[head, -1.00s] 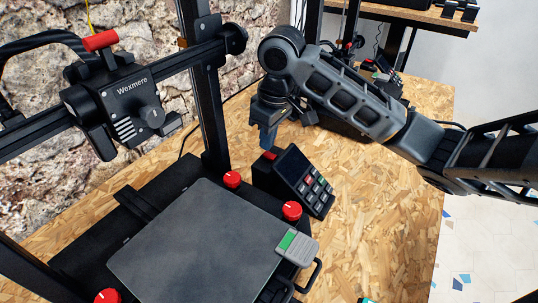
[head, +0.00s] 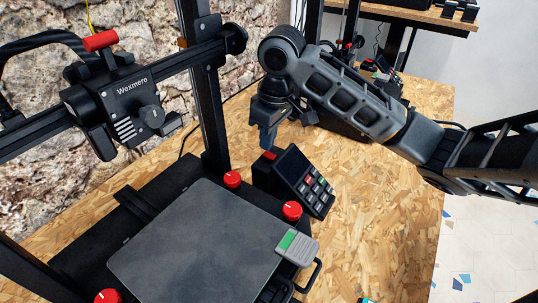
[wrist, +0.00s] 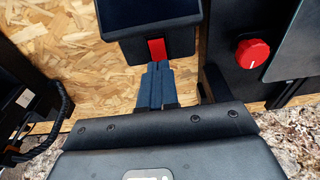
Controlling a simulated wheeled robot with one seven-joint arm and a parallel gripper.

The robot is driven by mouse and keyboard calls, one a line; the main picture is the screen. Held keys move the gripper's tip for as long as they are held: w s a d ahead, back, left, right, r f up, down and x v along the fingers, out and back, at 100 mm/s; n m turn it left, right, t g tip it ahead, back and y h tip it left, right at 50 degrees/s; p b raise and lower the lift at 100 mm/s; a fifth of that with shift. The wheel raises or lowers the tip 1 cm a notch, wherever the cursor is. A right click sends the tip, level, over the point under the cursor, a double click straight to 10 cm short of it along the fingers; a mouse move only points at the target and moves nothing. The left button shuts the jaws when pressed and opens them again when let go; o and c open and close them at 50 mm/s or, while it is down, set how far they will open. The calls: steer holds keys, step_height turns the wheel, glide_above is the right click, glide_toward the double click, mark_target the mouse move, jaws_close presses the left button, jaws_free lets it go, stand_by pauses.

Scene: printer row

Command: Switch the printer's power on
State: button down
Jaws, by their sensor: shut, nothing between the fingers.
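The printer's black control box (head: 280,177) stands on the wooden bench just right of the print bed. Its sloped front has a dark screen and several small keys. A red rocker switch (head: 270,155) sits at the box's back edge; it also shows in the wrist view (wrist: 157,49). My gripper (head: 268,148) points down at the back of the box, its blue-grey fingers together and empty. In the wrist view, the fingertips (wrist: 155,67) are right at the switch's lower end. I cannot tell whether they touch it or which way the switch is tipped.
The grey print bed (head: 195,250) has red knobs at its corners and a grey-and-green scraper-like piece (head: 297,247) on its right edge. A black upright (head: 203,90) carries the print head (head: 118,102). Another printer's control box stands behind my arm. Bare bench lies right of the box.

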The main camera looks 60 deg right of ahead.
mark_target(268, 153)
steer(key=shift+f+b, duration=0.65)
steer(key=shift+f, duration=0.25)
stand_by(0.5)
steer(key=shift+r, duration=0.2)
step_height(268, 153, up, 7)
steer(key=p, duration=0.6)
steer(key=shift+f, duration=0.1)
stand_by(0.6)
